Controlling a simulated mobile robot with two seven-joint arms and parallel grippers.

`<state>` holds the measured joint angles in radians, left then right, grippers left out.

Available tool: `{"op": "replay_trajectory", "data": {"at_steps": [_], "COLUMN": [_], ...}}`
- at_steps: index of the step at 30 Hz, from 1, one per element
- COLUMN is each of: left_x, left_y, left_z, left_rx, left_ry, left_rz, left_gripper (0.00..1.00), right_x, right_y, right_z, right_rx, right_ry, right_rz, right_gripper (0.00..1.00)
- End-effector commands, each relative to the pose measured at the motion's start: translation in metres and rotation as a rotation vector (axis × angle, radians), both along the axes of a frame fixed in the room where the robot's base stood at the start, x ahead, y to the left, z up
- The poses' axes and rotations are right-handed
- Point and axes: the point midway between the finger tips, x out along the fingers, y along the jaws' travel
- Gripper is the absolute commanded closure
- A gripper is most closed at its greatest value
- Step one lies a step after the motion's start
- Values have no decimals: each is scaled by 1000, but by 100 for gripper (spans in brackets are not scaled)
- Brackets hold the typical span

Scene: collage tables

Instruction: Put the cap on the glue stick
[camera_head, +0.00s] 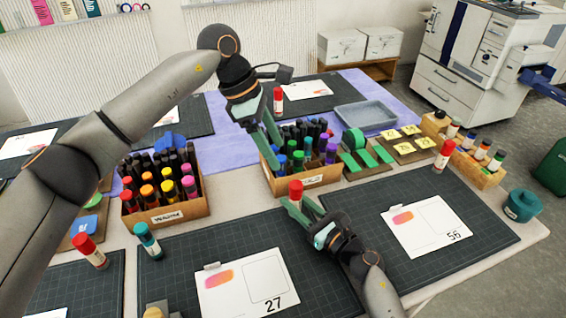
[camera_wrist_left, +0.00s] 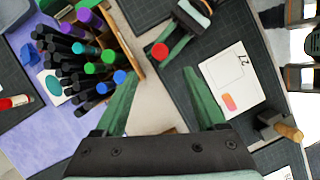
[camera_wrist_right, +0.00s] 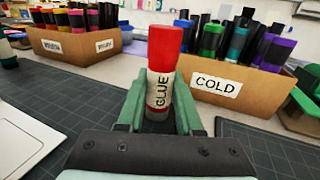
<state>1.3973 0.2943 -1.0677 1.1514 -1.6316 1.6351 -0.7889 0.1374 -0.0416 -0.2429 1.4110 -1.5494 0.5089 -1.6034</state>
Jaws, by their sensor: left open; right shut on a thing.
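My right gripper (camera_head: 297,206) is shut on a white glue stick marked GLUE (camera_wrist_right: 158,92), held upright in the right wrist view. A red cap (camera_wrist_right: 166,48) sits on its upper end, with no gap visible between cap and body. The cap also shows in the head view (camera_head: 296,188) and from above in the left wrist view (camera_wrist_left: 160,51). My left gripper (camera_head: 268,146) is open and empty, up and left of the cap in the head view. In the left wrist view, the cap lies beyond and between its open fingers.
A cardboard COLD box (camera_wrist_right: 208,84) of markers stands close behind the glue stick. A WARM box (camera_head: 168,216) is to the left. Other red-capped sticks stand at the right (camera_head: 443,156) and left (camera_head: 88,251). The cutting mat (camera_head: 190,265) at front has clear room around its paper.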

Motion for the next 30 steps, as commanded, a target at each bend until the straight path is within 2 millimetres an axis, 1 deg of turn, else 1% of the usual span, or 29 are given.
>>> {"op": "replay_trajectory", "data": {"at_steps": [1,4,13,14,15,21,23,30], "left_x": [0,0,0,0,0,0,0,0], "left_y": [2,5,6,5,5,5,5,5], "left_z": [5,11,13,13,13,12,12,12], "left_rx": [0,0,0,0,0,0,0,0], "left_ry": [-1,1,1,1,1,1,2,2], "left_rz": [1,0,1,1,1,1,0,-1], "left_gripper": [28,28,28,28,28,28,28,28], "right_x": [0,0,0,0,0,0,0,0], "right_y": [0,0,0,0,0,0,0,0], "right_z": [0,0,0,0,0,0,0,0], "right_rx": [-1,-1,-1,-1,-1,0,0,0], "right_ry": [1,1,1,1,1,0,0,0], "right_rz": [0,0,0,0,0,0,0,0], "right_gripper": [100,100,100,63,59,36,31,31]}}
